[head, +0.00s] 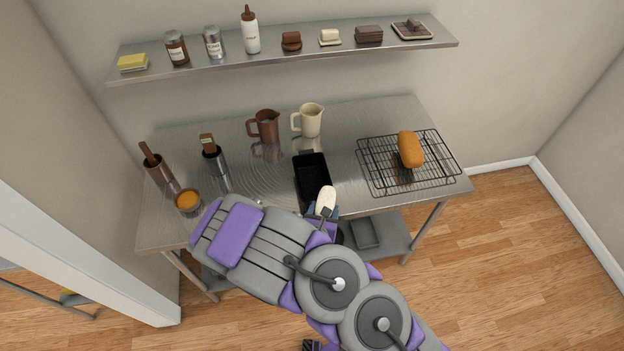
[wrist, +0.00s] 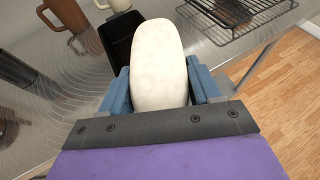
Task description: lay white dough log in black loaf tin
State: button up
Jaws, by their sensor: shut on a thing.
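The white dough log (wrist: 158,62) is between the blue fingers of my gripper (wrist: 160,88), which is shut on it. In the head view the dough log (head: 326,198) shows near the front edge of the table, just in front of and slightly right of the black loaf tin (head: 312,172). The tin lies on the metal table; in the wrist view the tin (wrist: 117,35) is partly hidden behind the dough log. The inside of the tin that shows looks dark and empty. My gripper (head: 322,208) is partly hidden by my arm in the head view.
A wire rack (head: 438,178) with a brown loaf (head: 410,149) stands right of the tin. A brown jug (head: 265,126) and a cream jug (head: 309,120) stand behind it. An orange-filled bowl (head: 188,202) and dark canisters are at left. A shelf (head: 275,55) with several items hangs above.

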aim_at(319, 200)
jog(key=shift+s+a+f, duration=0.1)
jog(key=shift+s+a, duration=0.1)
jog(key=shift+s, duration=0.15)
jog(key=shift+w+a+f+b, duration=0.2)
jog(key=shift+w+f+b, duration=0.25)
jog(key=shift+b, duration=0.7)
jog(key=w+b, duration=0.2)
jog(key=b, duration=0.1)
jog(key=w+a+b, duration=0.1)
jog(key=w+b, duration=0.1)
jog(key=b, duration=0.2)
jog(key=shift+w, duration=0.1)
jog(key=shift+w+f+b, duration=0.15)
jog(key=shift+b, duration=0.65)
jog(key=w+b, duration=0.1)
jog(key=b, duration=0.3)
jog(key=w+b, duration=0.1)
jog(key=b, duration=0.2)
jog(key=shift+w+a+b, duration=0.3)
jog(key=shift+b, duration=0.1)
jog(key=w+f+b, duration=0.1)
jog(key=w, duration=0.1)
jog(key=w+a+f+b, duration=0.1)
jog(key=w+b, duration=0.1)
jog(key=w, duration=0.1)
jog(key=w+a+f+b, duration=0.1)
jog(key=w+f, duration=0.1)
jog(key=shift+w, duration=0.2)
jog(key=shift+r, duration=0.1)
